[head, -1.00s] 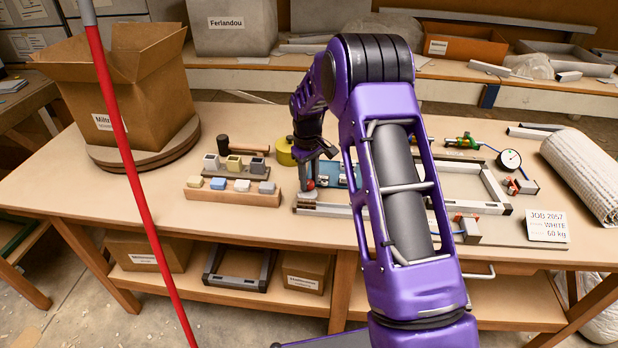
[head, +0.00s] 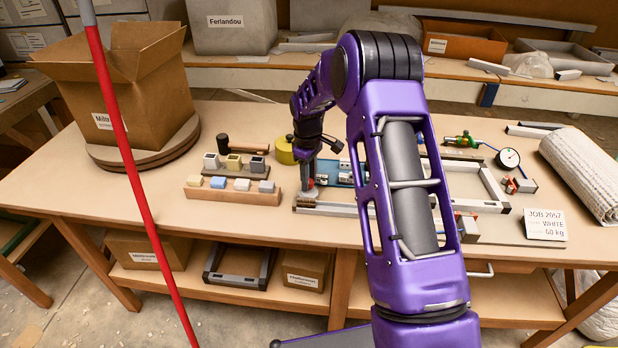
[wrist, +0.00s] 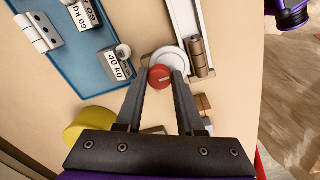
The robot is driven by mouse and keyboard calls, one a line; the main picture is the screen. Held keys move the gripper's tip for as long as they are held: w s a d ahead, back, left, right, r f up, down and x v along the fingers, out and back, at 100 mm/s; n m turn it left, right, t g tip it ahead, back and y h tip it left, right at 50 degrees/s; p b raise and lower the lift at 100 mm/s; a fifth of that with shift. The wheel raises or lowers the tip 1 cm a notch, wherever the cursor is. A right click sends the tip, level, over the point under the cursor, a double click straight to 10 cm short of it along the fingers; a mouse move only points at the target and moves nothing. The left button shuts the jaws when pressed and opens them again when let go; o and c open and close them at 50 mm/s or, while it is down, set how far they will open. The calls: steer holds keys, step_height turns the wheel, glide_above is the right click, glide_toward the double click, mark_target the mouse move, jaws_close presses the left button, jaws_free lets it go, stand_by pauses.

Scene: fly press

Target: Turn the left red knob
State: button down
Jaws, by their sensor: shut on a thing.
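The left red knob (wrist: 160,77) sits on a round pale base at the corner of a pale metal frame (wrist: 188,28). In the wrist view my gripper (wrist: 163,75) is shut on the knob, one finger on each side. A light line shows across the knob's face. In the head view my gripper (head: 308,180) points down at the frame's near left corner, and the knob (head: 311,183) shows only as a small red spot, partly hidden by the fingers.
A blue tray (wrist: 60,70) with labelled weights lies beside the knob, with a yellow round object (wrist: 88,124) nearby. A wooden rack of coloured blocks (head: 235,196) stands left of my gripper. A gauge (head: 508,158) and a job card (head: 545,224) are at the right.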

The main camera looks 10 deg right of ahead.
steer(key=c, duration=0.5)
jaws_free()
steer(key=shift+r, duration=0.1)
steer(key=r, duration=0.5)
steer(key=r+p, duration=0.1)
steer(key=r, duration=1.1)
steer(key=shift+s+a+r+p, duration=0.15)
steer(key=shift+s+a+p, duration=0.1)
steer(key=shift+p, duration=0.1)
